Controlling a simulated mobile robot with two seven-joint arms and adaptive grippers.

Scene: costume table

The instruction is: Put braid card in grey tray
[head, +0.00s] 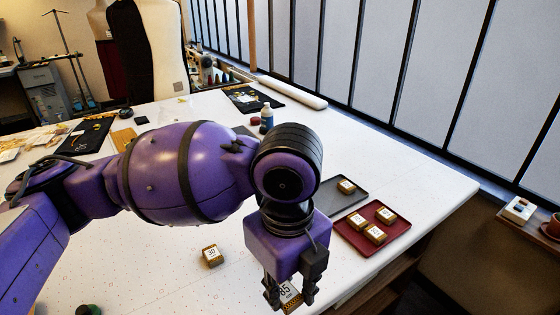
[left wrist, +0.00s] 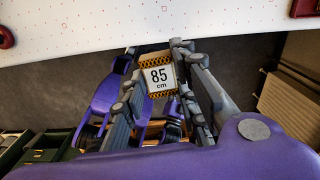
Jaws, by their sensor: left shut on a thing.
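My left gripper (head: 290,293) points down near the table's front edge and is shut on a braid card (head: 288,291). In the left wrist view the held card (left wrist: 158,76) reads "85 cm" and has gold-brown braid at its ends; it sits between the two grey fingers (left wrist: 157,90). The grey tray (head: 327,200) lies on the table behind and right of the gripper, partly covered by my arm. One small card block (head: 347,187) sits in it. My right gripper is not in view.
A dark red tray (head: 400,226) with three card blocks lies just in front of the grey tray. Another block (head: 212,256) marked 30 lies on the white table, left of the gripper. A bottle (head: 267,116) and dark cloths stand farther back.

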